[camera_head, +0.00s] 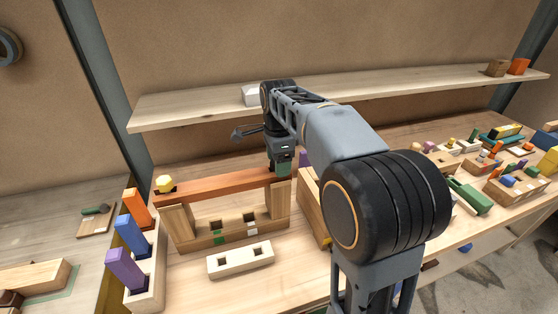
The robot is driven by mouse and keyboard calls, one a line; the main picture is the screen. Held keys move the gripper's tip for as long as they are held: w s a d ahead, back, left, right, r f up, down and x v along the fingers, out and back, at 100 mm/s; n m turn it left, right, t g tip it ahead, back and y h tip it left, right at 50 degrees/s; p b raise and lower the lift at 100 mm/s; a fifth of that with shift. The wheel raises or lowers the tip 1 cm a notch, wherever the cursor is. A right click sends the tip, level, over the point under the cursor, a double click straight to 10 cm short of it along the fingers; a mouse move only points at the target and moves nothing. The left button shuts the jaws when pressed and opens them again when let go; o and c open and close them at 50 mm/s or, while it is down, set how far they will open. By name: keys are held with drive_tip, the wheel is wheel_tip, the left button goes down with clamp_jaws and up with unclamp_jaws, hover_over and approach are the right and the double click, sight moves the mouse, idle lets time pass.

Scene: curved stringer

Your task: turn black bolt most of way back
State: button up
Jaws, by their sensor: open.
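A reddish-brown beam (220,183) lies across two wooden uprights of a wooden frame. A yellow hexagonal head (165,183) with a dark patch below it sits at the beam's left end. My gripper (279,172) points down at the beam's right end, close to its top surface. It is open, but its fingertips are small and partly merged with what lies behind them. I cannot make out the black bolt. The beam's right end is partly hidden by my gripper, so I cannot tell whether anything is between the jaws.
A pale block with two square holes (240,260) lies in front of the frame. A holder with orange, blue and purple pegs (127,270) stands at left. A wooden box (312,205) is right of the frame. Many coloured parts crowd the right. A shelf (190,108) runs behind.

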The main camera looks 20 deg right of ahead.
drive_tip(key=shift+c, duration=0.2)
drive_tip(key=c, duration=1.1)
drive_tip(key=shift+o, duration=0.2)
drive_tip(key=n, duration=0.1)
drive_tip(key=n+p, duration=0.1)
drive_tip(key=n, duration=0.3)
drive_tip(key=shift+r+p, duration=0.25)
drive_tip(key=shift+p, duration=0.15)
drive_tip(key=n, duration=0.3)
drive_tip(key=shift+w, duration=0.15)
drive_tip(key=n+p, duration=0.1)
drive_tip(key=n, duration=0.2)
drive_tip(key=shift+a+r+p, duration=0.1)
drive_tip(key=shift+r+p, duration=0.05)
drive_tip(key=shift+p, duration=0.15)
drive_tip(key=n+p, duration=0.1)
drive_tip(key=n, duration=0.4)
drive_tip(key=shift+a, duration=0.1)
